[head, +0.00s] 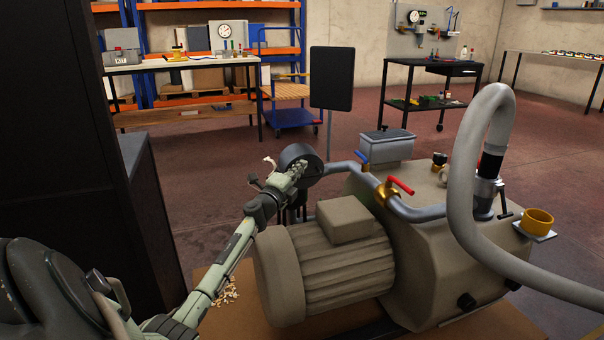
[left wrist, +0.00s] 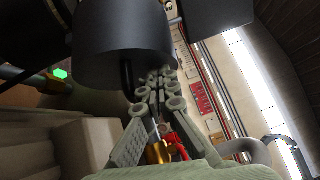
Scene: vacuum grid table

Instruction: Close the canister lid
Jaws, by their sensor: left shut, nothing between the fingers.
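A black round part, which looks like the canister lid (head: 293,152), stands just beyond my left gripper in the head view. In the left wrist view the lid (left wrist: 120,48) is a large dark cylinder close to the fingertips. My left gripper (head: 302,169) overlaps the lid's lower edge in the head view. Its fingers (left wrist: 157,80) are together with nothing between them. I cannot tell whether they touch the lid. The canister body below is mostly hidden behind my left arm. My right gripper is not in view.
A grey-beige pump with a ribbed motor (head: 335,262) stands right beside my left arm. A grey pipe with a red-handled brass valve (head: 386,192) runs behind it. A thick grey hose (head: 462,170) arches at the right. A dark cabinet (head: 75,160) stands at the left.

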